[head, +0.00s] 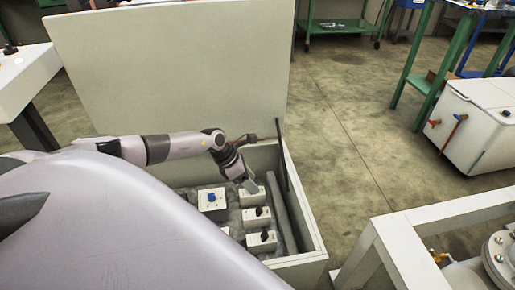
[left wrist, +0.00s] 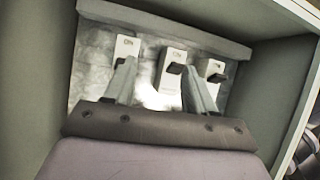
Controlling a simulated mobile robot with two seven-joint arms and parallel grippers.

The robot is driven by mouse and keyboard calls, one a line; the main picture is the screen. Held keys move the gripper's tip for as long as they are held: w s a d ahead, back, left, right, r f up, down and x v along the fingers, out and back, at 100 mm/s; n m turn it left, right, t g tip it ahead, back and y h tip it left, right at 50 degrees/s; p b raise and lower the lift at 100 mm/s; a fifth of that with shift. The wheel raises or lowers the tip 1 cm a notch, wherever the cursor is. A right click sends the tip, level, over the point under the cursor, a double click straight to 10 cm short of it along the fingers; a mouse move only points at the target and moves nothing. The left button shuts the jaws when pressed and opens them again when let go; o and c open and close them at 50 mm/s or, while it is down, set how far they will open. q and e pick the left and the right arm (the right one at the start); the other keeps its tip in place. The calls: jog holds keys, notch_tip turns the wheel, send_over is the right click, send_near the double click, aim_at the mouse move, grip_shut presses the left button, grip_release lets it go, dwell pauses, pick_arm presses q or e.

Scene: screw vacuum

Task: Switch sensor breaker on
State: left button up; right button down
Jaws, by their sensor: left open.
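An open pale box (head: 312,222) holds several white breaker blocks with black levers. In the head view the blocks stand in a column: a far one (head: 252,197), a middle one (head: 257,218) and a near one (head: 262,241). I cannot tell which is the sensor breaker. My left gripper (head: 250,186) reaches down into the box at the far block. In the left wrist view the left gripper (left wrist: 160,66) is open, its fingers apart over a row of blocks. The left block (left wrist: 127,46) shows an ON label; a middle block (left wrist: 170,85) shows partly between the fingers.
The raised lid (head: 170,70) stands behind my left arm. A white block with a blue knob (head: 211,198) is left of the breakers. A grey pipe (head: 281,212) runs along the box's right side. Bare floor (head: 350,130) lies to the right, beyond it a white cooler (head: 478,125).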

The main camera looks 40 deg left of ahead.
pick_arm(q)
jog(key=shift+m+g+y, duration=0.4)
jog(key=shift+m+y, duration=0.2)
jog(key=shift+y, duration=0.3)
jog(key=a, duration=0.1)
jog(key=a+f+b, duration=0.1)
jog(key=a, duration=0.3)
jog(key=shift+w+f, duration=0.2)
jog(key=shift+w, duration=0.1)
jog(key=b+x, duration=0.3)
jog(key=x, duration=0.2)
jog(key=shift+w+d+f+b, duration=0.15)
jog(key=shift+w+f+b, duration=0.15)
jog(key=shift+f, duration=0.3)
pick_arm(e)
jog(key=shift+w+d+f+n+t+y, duration=0.3)
jog(key=shift+f+t, duration=0.2)
jog(key=shift+f, duration=0.1)
pick_arm(q)
grip_shut()
